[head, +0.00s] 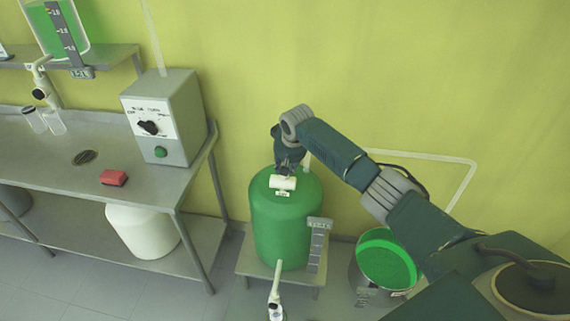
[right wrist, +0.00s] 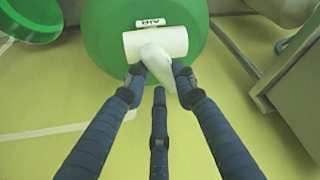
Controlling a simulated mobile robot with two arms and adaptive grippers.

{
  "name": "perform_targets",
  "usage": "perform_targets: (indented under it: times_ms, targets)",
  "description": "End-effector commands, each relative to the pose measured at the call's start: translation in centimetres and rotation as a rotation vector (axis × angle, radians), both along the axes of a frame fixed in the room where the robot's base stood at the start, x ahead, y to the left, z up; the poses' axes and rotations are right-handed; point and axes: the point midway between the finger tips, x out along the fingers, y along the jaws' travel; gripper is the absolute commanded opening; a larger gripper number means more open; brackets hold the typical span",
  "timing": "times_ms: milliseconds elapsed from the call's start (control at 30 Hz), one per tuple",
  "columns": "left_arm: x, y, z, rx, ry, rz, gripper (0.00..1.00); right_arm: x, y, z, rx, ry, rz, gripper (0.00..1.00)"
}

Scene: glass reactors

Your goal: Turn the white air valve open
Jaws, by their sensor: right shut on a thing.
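The white air valve (head: 284,183) sits on top of the green tank (head: 283,223) in the head view. In the right wrist view the valve (right wrist: 130,45) is a white crosswise cylinder beside a label reading "AIR". Its white lever (right wrist: 160,62) points toward my gripper and slants slightly to the right. My right gripper (head: 288,165) is at the valve from behind; in the right wrist view its fingers (right wrist: 161,76) are shut on the lever, one on each side, with a third finger below. My left gripper is in neither view.
A metal table (head: 60,165) on the left holds a grey control box (head: 180,105) and a red block (head: 113,177). A bucket of green liquid (head: 388,262) stands right of the tank. A yellow wall with a white pipe (head: 430,157) is close behind.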

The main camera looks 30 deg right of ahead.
Motion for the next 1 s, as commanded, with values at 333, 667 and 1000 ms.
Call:
perform_targets:
  times_ms: [333,667,1000]
  targets:
    - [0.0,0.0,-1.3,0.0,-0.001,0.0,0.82,0.2,-0.2,-0.4,0.004,0.0,0.325,0.0]
    - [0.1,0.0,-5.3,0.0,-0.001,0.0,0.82,0.5,-0.3,-0.7,0.004,-0.002,0.633,0.0]
    - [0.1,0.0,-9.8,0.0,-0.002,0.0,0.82,0.7,-0.3,-0.6,0.001,0.0,0.879,0.0]
